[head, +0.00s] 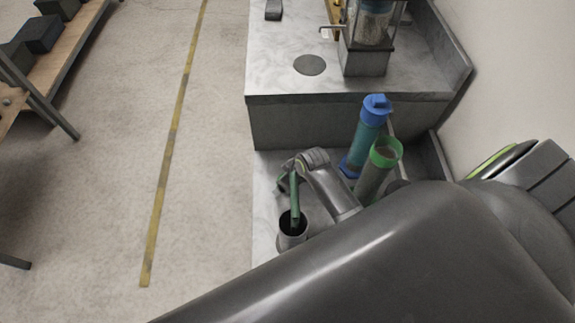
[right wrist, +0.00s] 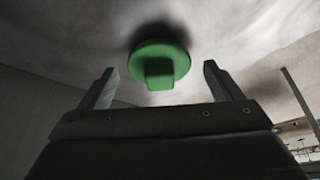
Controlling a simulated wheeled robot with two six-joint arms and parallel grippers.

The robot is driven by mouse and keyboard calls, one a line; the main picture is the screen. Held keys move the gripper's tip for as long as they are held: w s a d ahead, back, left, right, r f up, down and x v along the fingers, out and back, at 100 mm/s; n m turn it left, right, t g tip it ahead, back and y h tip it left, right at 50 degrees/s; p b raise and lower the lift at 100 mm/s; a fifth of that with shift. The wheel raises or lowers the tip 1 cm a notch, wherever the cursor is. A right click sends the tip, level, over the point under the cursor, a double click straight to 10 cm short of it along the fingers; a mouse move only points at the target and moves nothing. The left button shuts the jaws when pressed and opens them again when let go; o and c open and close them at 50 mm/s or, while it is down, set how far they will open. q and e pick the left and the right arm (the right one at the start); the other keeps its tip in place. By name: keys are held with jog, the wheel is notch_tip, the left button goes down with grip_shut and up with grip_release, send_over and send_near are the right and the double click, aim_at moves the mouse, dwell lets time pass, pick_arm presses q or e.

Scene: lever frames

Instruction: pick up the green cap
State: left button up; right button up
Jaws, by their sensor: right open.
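The green cap (right wrist: 160,62) is a round disc with a square knob in the right wrist view. It is against a pale grey surface, with its knob towards the camera. My right gripper (right wrist: 162,85) is open, with one finger to the left of the cap and one to the right. The cap appears beyond the fingertips, and no contact shows. In the head view I cannot make out the cap; my large dark arm link covers the lower right. My left gripper is in neither view.
A green-rimmed cylinder (head: 372,178) stands beside a blue-capped cylinder (head: 364,138) on the grey bench (head: 268,180). A dark-mouthed cup (head: 291,240) holds a green stick-like piece. Farther back is a raised counter (head: 280,80) with an apparatus. Open floor lies left.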

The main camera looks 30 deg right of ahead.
jog(key=shift+w+f, duration=0.1)
jog(key=shift+f, duration=0.15)
jog(key=c, duration=1.2)
jog(key=shift+o, duration=0.2)
notch_tip(320, 180, up, 10)
jog(key=p, duration=0.1)
jog(key=shift+r, duration=0.15)
